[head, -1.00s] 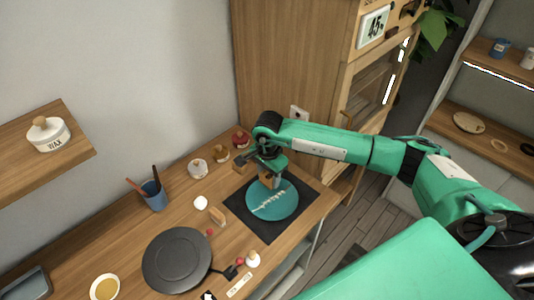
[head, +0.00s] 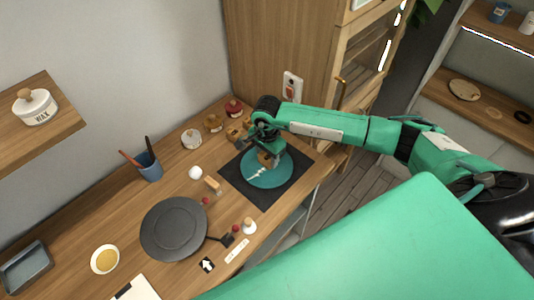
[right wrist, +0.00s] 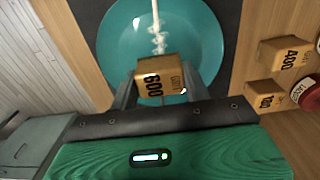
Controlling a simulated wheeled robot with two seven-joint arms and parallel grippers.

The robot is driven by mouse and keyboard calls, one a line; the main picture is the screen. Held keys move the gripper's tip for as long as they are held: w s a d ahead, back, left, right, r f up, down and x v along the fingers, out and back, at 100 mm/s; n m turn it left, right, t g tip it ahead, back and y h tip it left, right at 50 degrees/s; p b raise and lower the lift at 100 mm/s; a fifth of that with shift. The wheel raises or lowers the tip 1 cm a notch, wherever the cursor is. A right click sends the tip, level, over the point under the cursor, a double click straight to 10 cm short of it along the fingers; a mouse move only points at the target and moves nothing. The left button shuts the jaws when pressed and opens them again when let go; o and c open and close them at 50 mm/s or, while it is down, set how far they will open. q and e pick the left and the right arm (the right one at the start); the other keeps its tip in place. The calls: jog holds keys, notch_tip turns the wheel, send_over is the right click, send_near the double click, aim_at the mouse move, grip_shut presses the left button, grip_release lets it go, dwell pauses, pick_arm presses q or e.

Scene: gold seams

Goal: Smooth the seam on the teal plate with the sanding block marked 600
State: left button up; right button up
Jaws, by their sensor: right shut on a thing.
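The teal plate (head: 283,177) lies on a dark mat, and a pale seam (head: 255,174) runs across it. In the right wrist view the seam (right wrist: 157,28) comes down the plate (right wrist: 205,40) to the sanding block; its part near the block looks rough and jagged. My right gripper (right wrist: 158,92) is shut on the sanding block marked 600 (right wrist: 160,78), which is over the plate and hides part of the seam. I cannot tell whether it touches the plate. In the head view the right gripper (head: 268,157) partly covers the plate. My left gripper is not in view.
Blocks marked 400 (right wrist: 285,55) and another number (right wrist: 265,96) stand beside the mat (head: 240,180), near several lidded jars (head: 191,139). A dark round turntable (head: 172,228), a brush cup (head: 149,166) and a yellow-filled bowl (head: 105,259) stand to the left.

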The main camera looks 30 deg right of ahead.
aim_at(259, 172)
jog(key=shift+a+f+b, duration=0.25)
jog(key=shift+a+b, duration=0.2)
jog(key=shift+a, duration=0.25)
jog(key=shift+a+f+b, duration=0.2)
jog(key=shift+a+b, duration=0.25)
jog(key=shift+a, duration=0.55)
jog(key=shift+s+r, duration=0.1)
jog(key=shift+f+b, duration=0.85)
jog(key=shift+b, duration=0.15)
